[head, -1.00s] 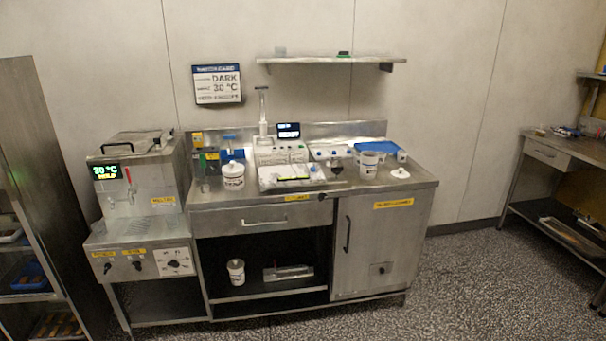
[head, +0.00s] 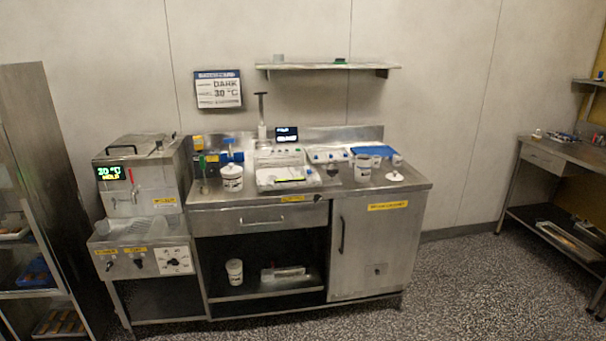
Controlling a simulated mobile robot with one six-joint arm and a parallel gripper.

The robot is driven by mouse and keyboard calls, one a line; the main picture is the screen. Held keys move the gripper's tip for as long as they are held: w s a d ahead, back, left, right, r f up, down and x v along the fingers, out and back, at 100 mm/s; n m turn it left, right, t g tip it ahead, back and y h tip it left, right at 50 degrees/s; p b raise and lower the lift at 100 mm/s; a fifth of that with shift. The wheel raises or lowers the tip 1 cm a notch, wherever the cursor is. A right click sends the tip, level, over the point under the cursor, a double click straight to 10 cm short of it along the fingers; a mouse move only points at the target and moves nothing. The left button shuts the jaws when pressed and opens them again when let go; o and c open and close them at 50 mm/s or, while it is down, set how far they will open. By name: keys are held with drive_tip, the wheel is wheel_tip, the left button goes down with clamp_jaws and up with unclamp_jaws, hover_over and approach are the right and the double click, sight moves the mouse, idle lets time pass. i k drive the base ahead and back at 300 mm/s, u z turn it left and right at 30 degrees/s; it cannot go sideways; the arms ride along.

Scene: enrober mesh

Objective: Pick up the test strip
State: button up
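I cannot make out the test strip for certain at this distance. The steel workbench (head: 415,189) stands against the wall. On its top are a white device with a pale tray (head: 287,178), a small lit display (head: 287,134), a white labelled tub (head: 232,178), a second labelled tub (head: 362,170) and a white lid (head: 394,177). A blue item (head: 372,151) lies at the back right of the top. My gripper is not in view.
A wall shelf (head: 328,67) and a sign (head: 218,89) hang above the bench. Another bench (head: 565,157) is at the right. The speckled floor (head: 460,285) in front is clear.

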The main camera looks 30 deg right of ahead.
sight(308, 172)
drive_tip(key=z, duration=0.1)
drive_tip(key=i, duration=0.95)
drive_tip(key=u, duration=0.05)
